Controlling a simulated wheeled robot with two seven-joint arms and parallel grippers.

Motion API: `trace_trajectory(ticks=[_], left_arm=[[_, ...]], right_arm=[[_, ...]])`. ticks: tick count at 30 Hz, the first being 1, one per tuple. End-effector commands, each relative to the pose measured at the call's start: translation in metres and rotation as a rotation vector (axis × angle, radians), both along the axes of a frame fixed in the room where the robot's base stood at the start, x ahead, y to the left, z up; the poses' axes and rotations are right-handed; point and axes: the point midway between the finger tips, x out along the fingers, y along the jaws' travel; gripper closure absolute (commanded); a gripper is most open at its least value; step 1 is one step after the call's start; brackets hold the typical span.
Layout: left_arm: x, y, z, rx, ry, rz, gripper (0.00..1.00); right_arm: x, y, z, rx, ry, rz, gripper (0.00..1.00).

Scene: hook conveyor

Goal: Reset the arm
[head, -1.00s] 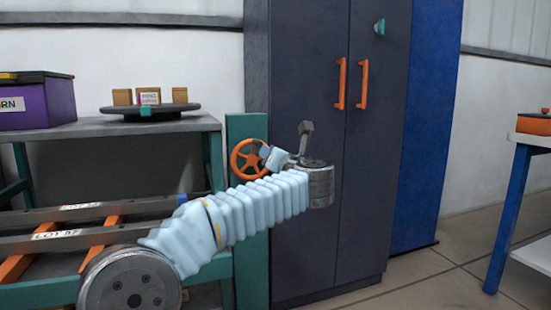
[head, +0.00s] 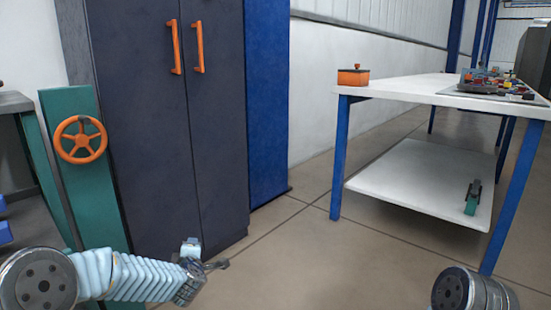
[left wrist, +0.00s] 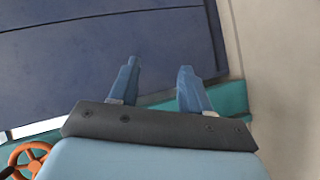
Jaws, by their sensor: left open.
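My left arm (head: 130,277) comes in low from the left, its ribbed pale-blue sleeve lying nearly level. My left gripper (head: 212,262) is at its end, in front of the lower part of the dark cabinet (head: 215,120). In the left wrist view its two blue fingers stand apart with nothing between them (left wrist: 157,85), and the dark cabinet front (left wrist: 60,70) fills the space beyond. A grey joint of my right arm (head: 468,290) shows at the bottom right. My right gripper is out of frame.
An orange handwheel (head: 80,139) sits on a green post at the left. A white table (head: 420,88) with blue legs and a lower shelf stands at the right, holding an orange box (head: 353,76). The floor (head: 310,250) between is clear.

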Motion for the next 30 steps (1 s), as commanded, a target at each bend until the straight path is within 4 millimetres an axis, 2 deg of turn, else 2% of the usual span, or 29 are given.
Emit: trace_trajectory(ticks=[1,3,5,6,10,12,15,21,23,30], left_arm=[[-0.014,-0.013,-0.044,0.059,0.099,-0.09,0.52],[-0.039,-0.031,-0.097,0.142,0.227,-0.227,0.52],[-0.067,-0.046,-0.141,0.202,0.333,-0.351,0.52],[-0.088,-0.055,-0.168,0.238,0.401,-0.436,0.52],[-0.165,-0.081,-0.239,0.324,0.594,-0.716,0.52],[-0.206,-0.092,-0.266,0.351,0.673,-0.854,0.52],[-0.263,-0.104,-0.293,0.373,0.765,-1.036,0.52],[-0.371,-0.121,-0.319,0.37,0.895,-1.377,0.52],[-0.366,-0.122,-0.285,0.378,0.886,-1.374,0.52],[-0.367,-0.124,-0.214,0.377,0.886,-1.376,0.52]], right_arm=[[0.0,0.0,0.0,0.0,0.0,0.0,0.57],[0.0,0.0,0.0,0.0,0.0,0.0,0.57],[0.0,0.0,0.0,0.0,0.0,0.0,0.57],[0.0,0.0,0.0,0.0,0.0,0.0,0.57],[0.0,0.0,0.0,0.0,0.0,0.0,0.57],[0.0,0.0,0.0,0.0,0.0,0.0,0.57],[0.0,0.0,0.0,0.0,0.0,0.0,0.57],[0.0,0.0,0.0,0.0,0.0,0.0,0.57],[-0.001,0.0,0.032,0.0,0.002,0.002,0.57],[-0.003,0.004,0.104,0.003,0.004,0.01,0.57]])
